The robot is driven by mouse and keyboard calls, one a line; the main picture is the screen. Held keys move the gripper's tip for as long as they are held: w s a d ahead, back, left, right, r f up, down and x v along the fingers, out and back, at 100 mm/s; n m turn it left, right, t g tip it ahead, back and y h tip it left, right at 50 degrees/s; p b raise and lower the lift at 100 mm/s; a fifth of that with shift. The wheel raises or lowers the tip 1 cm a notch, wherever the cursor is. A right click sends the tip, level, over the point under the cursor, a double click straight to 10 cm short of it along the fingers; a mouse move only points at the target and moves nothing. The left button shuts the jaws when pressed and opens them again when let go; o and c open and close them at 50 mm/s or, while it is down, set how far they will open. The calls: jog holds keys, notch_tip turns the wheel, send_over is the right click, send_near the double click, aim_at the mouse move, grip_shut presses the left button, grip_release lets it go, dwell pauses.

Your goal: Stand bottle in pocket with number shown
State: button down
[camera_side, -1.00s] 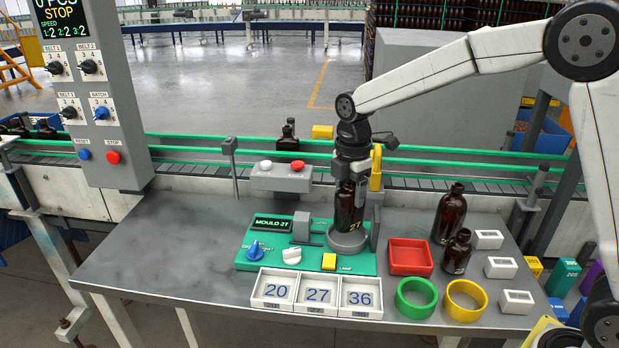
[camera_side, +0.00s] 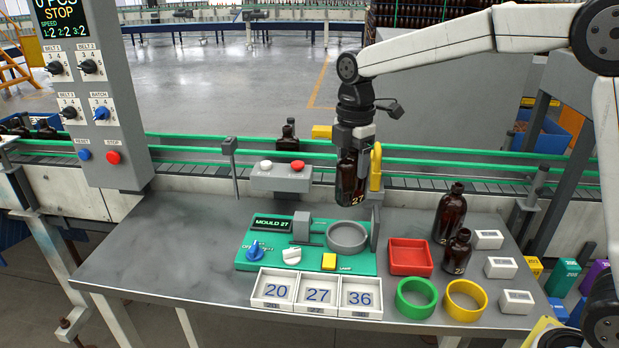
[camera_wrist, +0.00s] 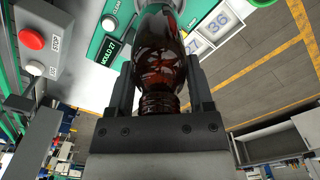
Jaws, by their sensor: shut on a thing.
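My gripper (camera_side: 352,148) is shut on an amber bottle (camera_side: 351,184) by its neck and shoulder. The bottle hangs upright above the grey ring holder (camera_side: 347,236) on the green fixture and is clear of it. The number 27 shows low on the bottle's side. In the wrist view the bottle (camera_wrist: 160,45) sits between the two fingers (camera_wrist: 158,85). The fixture's display (camera_side: 272,225) reads MOULD 27. Three white pockets stand at the front of the table, marked 20 (camera_side: 277,292), 27 (camera_side: 318,296) and 36 (camera_side: 361,298). No bottle stands in them.
Two amber bottles (camera_side: 449,213) (camera_side: 458,252) stand at the right. A red tray (camera_side: 409,257), a green ring (camera_side: 416,298), a yellow ring (camera_side: 465,300) and small white blocks (camera_side: 501,267) lie nearby. The table's left side is clear.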

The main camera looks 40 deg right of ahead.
jog(key=shift+s+a+r, duration=0.15)
jog(key=shift+s+a, duration=0.2)
jog(key=s+a+n, duration=0.4)
jog(key=s+n, duration=0.1)
jog(key=s, duration=0.4)
jog(key=s+a+n, duration=0.4)
jog(key=s+n, duration=0.1)
jog(key=s, duration=0.5)
jog(key=shift+s+a, duration=0.15)
jog(key=shift+a, duration=0.15)
jog(key=w+a+f, duration=0.4)
jog(key=w+f, duration=0.5)
jog(key=w, duration=0.4)
